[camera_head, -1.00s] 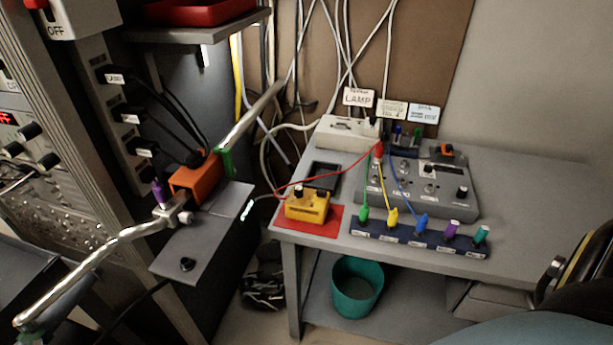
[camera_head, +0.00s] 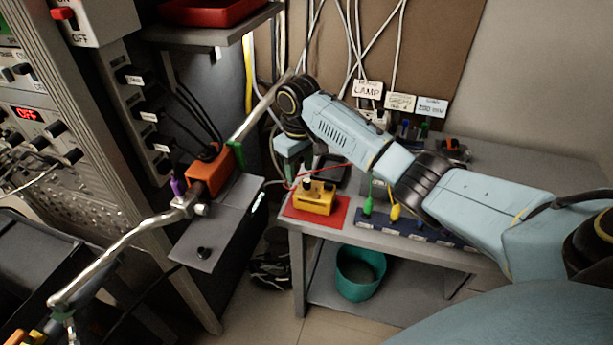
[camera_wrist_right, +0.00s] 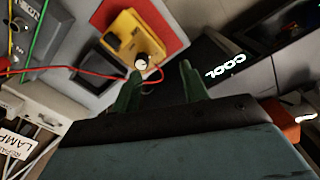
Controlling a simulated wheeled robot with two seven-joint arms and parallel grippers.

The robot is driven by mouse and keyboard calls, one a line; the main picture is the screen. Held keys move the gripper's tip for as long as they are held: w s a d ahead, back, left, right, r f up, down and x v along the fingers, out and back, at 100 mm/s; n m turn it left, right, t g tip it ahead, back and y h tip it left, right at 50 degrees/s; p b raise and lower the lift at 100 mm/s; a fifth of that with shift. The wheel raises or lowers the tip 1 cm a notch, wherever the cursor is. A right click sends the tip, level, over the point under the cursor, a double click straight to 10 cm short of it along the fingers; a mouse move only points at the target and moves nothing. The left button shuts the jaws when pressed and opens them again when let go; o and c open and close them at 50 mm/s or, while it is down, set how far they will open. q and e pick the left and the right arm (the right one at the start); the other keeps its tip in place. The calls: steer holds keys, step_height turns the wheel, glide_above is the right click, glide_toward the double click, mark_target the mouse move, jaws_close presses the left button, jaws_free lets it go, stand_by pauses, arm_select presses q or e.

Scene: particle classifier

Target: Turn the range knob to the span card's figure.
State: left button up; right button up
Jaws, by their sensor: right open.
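My right gripper (camera_head: 294,170) is open and empty, pointing down near the yellow box (camera_head: 314,199) on the red mat. In the right wrist view its two green fingers (camera_wrist_right: 161,72) are apart. I cannot read which knob is the range knob. My left gripper is not in view.
A red wire crosses near the yellow box. A rack with knobs (camera_head: 73,156), a chrome bar (camera_head: 130,237) and an orange block (camera_head: 210,172) stand left. A teal bin (camera_head: 360,274) is below.

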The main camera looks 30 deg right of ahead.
step_height(320, 180, up, 6)
glide_above(307, 180)
steer(key=shift+m, duration=0.3)
step_height(307, 180, down, 13)
steer(key=shift+f+b, duration=0.15)
steer(key=shift+b, duration=0.85)
arm_select(q)
steer(key=shift+s+a+f, duration=0.15)
steer(key=shift+s+f, duration=0.1)
steer(key=shift+f, duration=0.25)
steer(key=shift+s+a+f, duration=0.1)
steer(key=shift+s+f, duration=0.1)
steer(key=shift+f, duration=0.3)
arm_select(e)
jaws_close()
arm_select(q)
steer(key=shift+r, duration=0.15)
